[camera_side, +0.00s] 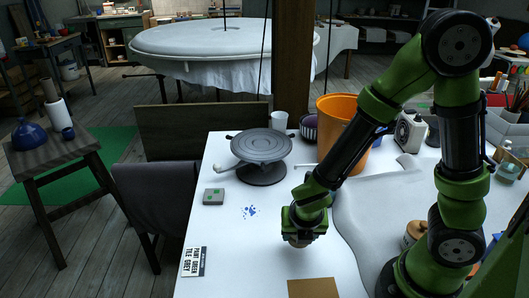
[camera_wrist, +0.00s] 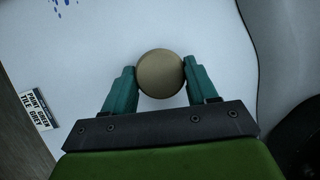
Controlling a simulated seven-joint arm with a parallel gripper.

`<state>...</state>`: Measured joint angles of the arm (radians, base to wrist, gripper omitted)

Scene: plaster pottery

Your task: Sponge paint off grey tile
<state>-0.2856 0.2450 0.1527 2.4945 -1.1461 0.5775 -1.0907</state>
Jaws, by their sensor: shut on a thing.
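A small grey tile (camera_side: 213,196) lies on the white table at the left, with green paint marks on its top. My gripper (camera_side: 300,236) is low over the table, to the right of and nearer than the tile. In the wrist view its two teal fingers (camera_wrist: 161,88) are closed on a round tan sponge (camera_wrist: 161,73). In the side view the sponge (camera_side: 299,242) shows just under the fingers. I cannot tell whether it touches the table. The tile is out of the wrist view.
Blue paint spots (camera_side: 250,211) mark the table between tile and gripper. A card reading "PAINT GREEN TILE GREY" (camera_side: 194,262) lies at the front left. A grey turntable (camera_side: 261,146) and an orange bucket (camera_side: 338,120) stand behind. A brown square (camera_side: 313,288) lies at the front edge.

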